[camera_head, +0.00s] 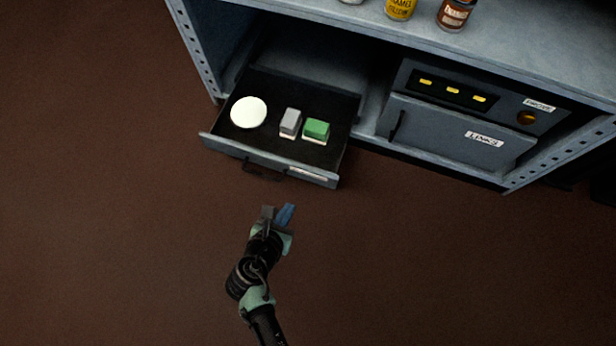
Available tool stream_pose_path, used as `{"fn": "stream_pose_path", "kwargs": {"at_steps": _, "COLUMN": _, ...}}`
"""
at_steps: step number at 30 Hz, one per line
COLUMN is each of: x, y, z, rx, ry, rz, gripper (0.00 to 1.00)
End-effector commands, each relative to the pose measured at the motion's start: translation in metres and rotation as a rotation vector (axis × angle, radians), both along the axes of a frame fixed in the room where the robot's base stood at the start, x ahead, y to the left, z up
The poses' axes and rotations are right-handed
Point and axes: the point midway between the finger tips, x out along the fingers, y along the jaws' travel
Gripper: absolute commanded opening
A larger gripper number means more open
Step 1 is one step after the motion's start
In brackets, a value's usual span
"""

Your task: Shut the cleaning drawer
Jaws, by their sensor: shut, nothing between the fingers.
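The drawer (268,163) is pulled out of the lower left bay of a grey metal shelf unit. It has a grey front with a black handle (263,171) and a pale label at its right end, too small to read. Inside on the black floor lie a round white disc (248,112), a grey block (290,122) and a green block (316,130). My gripper (284,210) is shut and empty. In the picture it is just below the drawer front, apart from it.
Right of the drawer is a closed grey door labelled LINKS (455,133), under a panel with yellow marks (452,90). A yellow can (400,8) and a brown jar (454,14) stand on the shelf above. The brown floor (110,230) around the arm is clear.

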Motion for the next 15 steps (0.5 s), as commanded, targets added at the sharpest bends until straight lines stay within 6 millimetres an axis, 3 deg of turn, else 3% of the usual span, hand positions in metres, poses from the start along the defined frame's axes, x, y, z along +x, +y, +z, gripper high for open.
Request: {"fn": "stream_pose_path", "kwargs": {"at_steps": 15, "x": 0.058, "y": -0.02, "z": -0.061, "rx": 0.006, "ry": -0.004, "rz": -0.006, "gripper": 0.0}}
